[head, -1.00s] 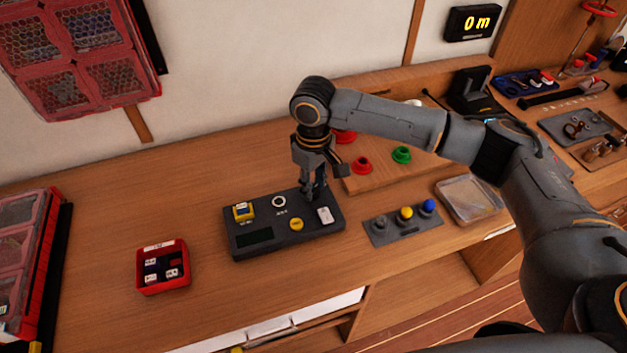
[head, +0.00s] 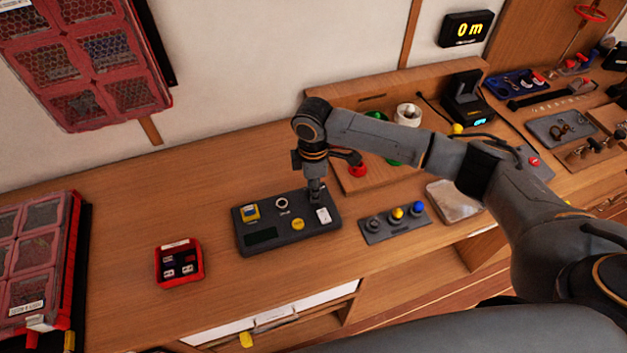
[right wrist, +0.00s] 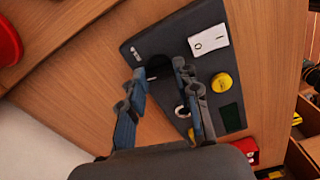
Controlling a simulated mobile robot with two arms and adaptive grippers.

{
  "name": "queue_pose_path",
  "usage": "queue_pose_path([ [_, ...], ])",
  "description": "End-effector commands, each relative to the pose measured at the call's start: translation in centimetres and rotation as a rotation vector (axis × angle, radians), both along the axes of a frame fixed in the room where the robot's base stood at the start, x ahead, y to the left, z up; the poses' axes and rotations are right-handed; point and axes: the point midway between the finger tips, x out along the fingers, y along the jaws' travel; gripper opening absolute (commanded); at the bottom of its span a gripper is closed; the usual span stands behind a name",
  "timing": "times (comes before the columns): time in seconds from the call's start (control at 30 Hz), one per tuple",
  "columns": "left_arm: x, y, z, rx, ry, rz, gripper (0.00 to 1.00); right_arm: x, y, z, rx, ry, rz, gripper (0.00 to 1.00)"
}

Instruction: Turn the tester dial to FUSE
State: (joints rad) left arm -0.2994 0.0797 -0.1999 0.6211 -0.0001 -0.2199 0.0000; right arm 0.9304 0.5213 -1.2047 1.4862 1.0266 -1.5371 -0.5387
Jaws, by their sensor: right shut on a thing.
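The tester (head: 262,238) is a dark flat box on the wooden bench, with a yellow block, a white ring, a yellow round button, a white label and a dark display. My right gripper (head: 315,190) points down at its back right corner. In the right wrist view the gripper (right wrist: 160,72) has its two fingers on either side of the black round dial (right wrist: 161,66), shut on it. A small pale mark shows beside the dial. The tester (right wrist: 178,40) fills the middle there. The dial's lettering is too small to read. My left gripper is out of view.
A red bin (head: 180,280) with small blocks stands left of the tester. A grey panel with several coloured knobs (head: 378,238) lies close on its right. Behind is a raised wooden board with a red button (head: 357,170).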

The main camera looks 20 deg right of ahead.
Motion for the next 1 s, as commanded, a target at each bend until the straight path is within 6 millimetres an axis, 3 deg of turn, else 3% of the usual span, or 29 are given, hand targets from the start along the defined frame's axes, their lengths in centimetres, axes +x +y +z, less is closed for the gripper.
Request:
queue_pose_path([
  [0.4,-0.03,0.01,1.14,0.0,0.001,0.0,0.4,-0.03,0.1,0.02,0.002,0.0,0.188,0.0],
  [0.93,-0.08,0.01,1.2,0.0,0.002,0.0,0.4,-0.04,0.11,-0.06,0.002,0.001,0.213,0.0],
  [0.97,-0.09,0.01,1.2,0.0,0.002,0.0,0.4,-0.04,0.11,-0.06,0.002,0.001,0.213,0.34],
  [1.0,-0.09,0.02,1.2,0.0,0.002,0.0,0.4,-0.04,0.11,-0.06,0.002,0.001,0.213,0.42],
])
